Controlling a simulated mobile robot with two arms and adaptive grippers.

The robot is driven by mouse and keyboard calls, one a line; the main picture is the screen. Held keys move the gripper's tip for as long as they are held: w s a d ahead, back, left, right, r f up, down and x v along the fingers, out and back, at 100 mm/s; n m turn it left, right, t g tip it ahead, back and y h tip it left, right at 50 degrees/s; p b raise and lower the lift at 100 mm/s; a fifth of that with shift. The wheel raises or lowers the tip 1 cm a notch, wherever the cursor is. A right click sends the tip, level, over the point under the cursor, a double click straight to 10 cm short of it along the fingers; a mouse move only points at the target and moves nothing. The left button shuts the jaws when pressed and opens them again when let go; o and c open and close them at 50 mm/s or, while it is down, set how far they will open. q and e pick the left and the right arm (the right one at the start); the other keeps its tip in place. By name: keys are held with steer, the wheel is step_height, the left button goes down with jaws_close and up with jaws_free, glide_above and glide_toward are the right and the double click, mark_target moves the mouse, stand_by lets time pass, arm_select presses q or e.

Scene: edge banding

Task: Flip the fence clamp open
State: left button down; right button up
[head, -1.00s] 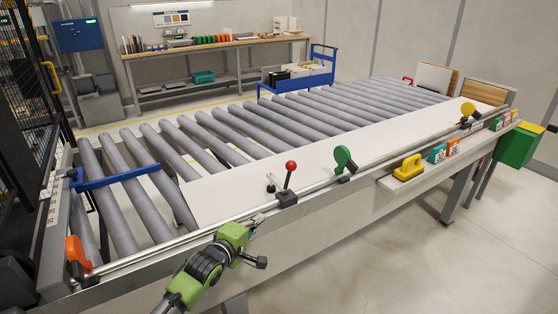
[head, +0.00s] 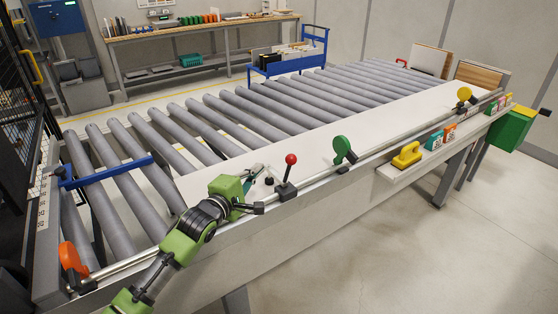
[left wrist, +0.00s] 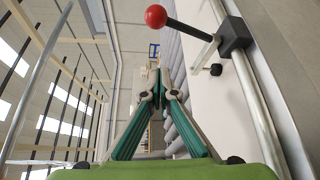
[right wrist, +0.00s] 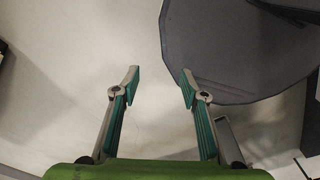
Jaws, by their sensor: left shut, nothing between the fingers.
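The fence clamp is a black block (head: 286,191) on the long metal rail. Its lever stands nearly upright and ends in a red ball (head: 291,159). The red ball (left wrist: 155,16) and black block (left wrist: 233,35) also show in the left wrist view. My left gripper (head: 261,169) is just left of the lever, over the white panel's near end. Its teal fingers (left wrist: 160,88) are shut and empty, apart from the lever. My right gripper (right wrist: 160,78) shows only in the right wrist view, open with nothing between its fingers, away from the clamp.
The white panel (head: 330,132) lies along the rollers behind the rail (head: 318,180). A green knob (head: 342,148) and a yellow knob (head: 464,94) stand farther along, and an orange handle (head: 71,260) at the near left. A yellow tool (head: 406,156) rests on the side ledge.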

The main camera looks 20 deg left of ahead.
arm_select(q)
steer(key=w+d+p, duration=0.4)
steer(key=w, duration=0.2)
steer(key=shift+w+d, duration=0.2)
steer(key=shift+d, duration=0.15)
steer(key=shift+f, duration=0.1)
stand_by(0.4)
steer(key=shift+s+d+f+m+t+b, duration=0.1)
steer(key=shift+s+d+m+t+b, duration=0.15)
steer(key=shift+m+t+b, duration=0.25)
steer(key=shift+d+f+m, duration=0.1)
steer(key=shift+m, duration=0.2)
